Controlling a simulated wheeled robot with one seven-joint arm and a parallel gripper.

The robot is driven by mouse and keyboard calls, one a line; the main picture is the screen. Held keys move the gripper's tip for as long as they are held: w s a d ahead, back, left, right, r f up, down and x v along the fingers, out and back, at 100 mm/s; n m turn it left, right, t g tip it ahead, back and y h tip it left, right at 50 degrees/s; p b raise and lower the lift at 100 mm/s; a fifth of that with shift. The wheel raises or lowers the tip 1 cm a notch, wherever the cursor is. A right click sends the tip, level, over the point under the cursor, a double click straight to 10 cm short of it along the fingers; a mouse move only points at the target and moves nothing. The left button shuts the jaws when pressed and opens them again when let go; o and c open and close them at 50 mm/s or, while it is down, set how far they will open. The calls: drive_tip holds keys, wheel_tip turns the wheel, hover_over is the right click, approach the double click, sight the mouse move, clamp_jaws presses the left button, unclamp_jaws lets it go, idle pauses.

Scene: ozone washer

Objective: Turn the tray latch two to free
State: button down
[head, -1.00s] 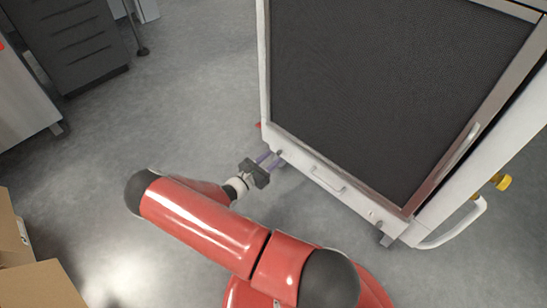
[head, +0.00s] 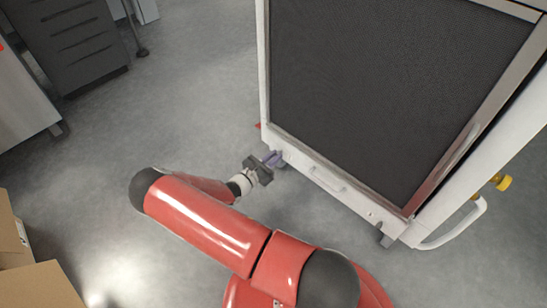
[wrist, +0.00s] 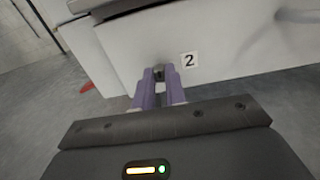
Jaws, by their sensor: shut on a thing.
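The white tray front (head: 312,170) runs along the bottom of the washer. In the wrist view, a small dark latch (wrist: 158,73) sticks out of the tray front beside a label with the number 2 (wrist: 190,59). My gripper (wrist: 160,85) has two purple fingers, one on each side of this latch, and is shut on it. The fingertips hide part of the latch, so I cannot tell its exact angle. In the head view, my gripper (head: 277,156) is at the left end of the tray front, and the latch is too small to make out.
The washer's dark mesh panel (head: 395,85) rises above the tray. A red part (wrist: 88,87) shows low at the left. Cardboard boxes (head: 40,285) stand at the lower left. The floor (head: 190,110) left of the washer is clear.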

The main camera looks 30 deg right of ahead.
drive_tip(key=shift+m, duration=0.3)
drive_tip(key=shift+s+f+m+p, duration=0.1)
drive_tip(key=shift+m+p, duration=2)
drive_tip(key=shift+m, duration=6.5)
drive_tip(key=c, duration=1.4)
unclamp_jaws()
drive_tip(key=shift+c, duration=0.2)
